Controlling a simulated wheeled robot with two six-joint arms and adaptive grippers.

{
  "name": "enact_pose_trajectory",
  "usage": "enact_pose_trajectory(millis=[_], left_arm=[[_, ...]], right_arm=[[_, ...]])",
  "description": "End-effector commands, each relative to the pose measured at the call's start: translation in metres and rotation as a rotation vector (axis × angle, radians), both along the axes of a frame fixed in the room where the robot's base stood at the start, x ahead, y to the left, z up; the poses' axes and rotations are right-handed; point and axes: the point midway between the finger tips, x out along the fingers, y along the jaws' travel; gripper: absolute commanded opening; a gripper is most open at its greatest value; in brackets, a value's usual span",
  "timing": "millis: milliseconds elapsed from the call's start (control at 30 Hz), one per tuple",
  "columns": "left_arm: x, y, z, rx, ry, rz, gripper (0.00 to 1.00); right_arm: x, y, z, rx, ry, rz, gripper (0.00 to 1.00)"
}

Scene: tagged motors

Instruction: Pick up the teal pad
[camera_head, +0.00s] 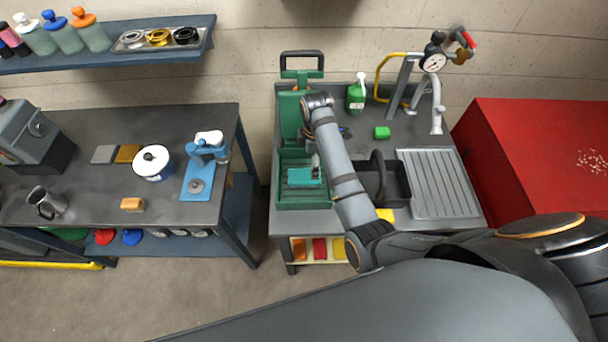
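A teal pad (299,179) lies in the green tray (303,204) on the left part of the sink bench. My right arm reaches in from the right, and its wrist is above the back of the tray. The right gripper (316,165) points down into the tray, with its small tip at or just over the pad's right part. The arm hides much of the gripper. I cannot tell whether its fingers are open or shut, or whether they touch the pad. My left gripper is not in view.
A pressure gauge (433,62) and a tap (437,115) rise at the back right. A ribbed drainboard (440,185) lies right of the sink. A dark workbench (95,185) stands left, across a gap.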

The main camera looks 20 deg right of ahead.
Motion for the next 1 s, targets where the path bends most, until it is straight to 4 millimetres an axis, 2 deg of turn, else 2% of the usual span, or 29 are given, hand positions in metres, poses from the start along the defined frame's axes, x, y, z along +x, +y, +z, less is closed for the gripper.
enact_pose_trajectory(millis=[67,167,333,400,467,633,767,867,1000], left_arm=[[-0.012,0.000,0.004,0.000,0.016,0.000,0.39],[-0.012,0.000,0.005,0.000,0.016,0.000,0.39],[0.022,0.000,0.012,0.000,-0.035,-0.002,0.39],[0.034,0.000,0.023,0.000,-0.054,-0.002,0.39],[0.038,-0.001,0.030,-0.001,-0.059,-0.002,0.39],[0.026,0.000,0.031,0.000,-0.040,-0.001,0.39],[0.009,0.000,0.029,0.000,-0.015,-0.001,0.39],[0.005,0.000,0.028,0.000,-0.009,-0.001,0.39],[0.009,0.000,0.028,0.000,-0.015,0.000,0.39]], right_arm=[[0.000,0.000,-0.010,-0.001,0.001,0.000,0.88],[0.000,0.000,-0.019,0.000,-0.002,-0.001,0.88],[-0.001,0.001,-0.024,0.000,0.001,-0.001,0.88],[-0.005,0.001,-0.033,0.001,0.004,-0.001,0.88],[-0.008,0.002,-0.043,0.001,0.004,-0.001,0.88],[-0.007,0.002,-0.069,0.000,0.000,-0.001,0.88],[-0.006,0.002,-0.073,0.000,-0.003,-0.002,0.88],[-0.006,0.002,-0.073,0.000,-0.003,-0.002,0.88],[-0.007,0.002,-0.073,0.000,-0.003,-0.002,0.71]])
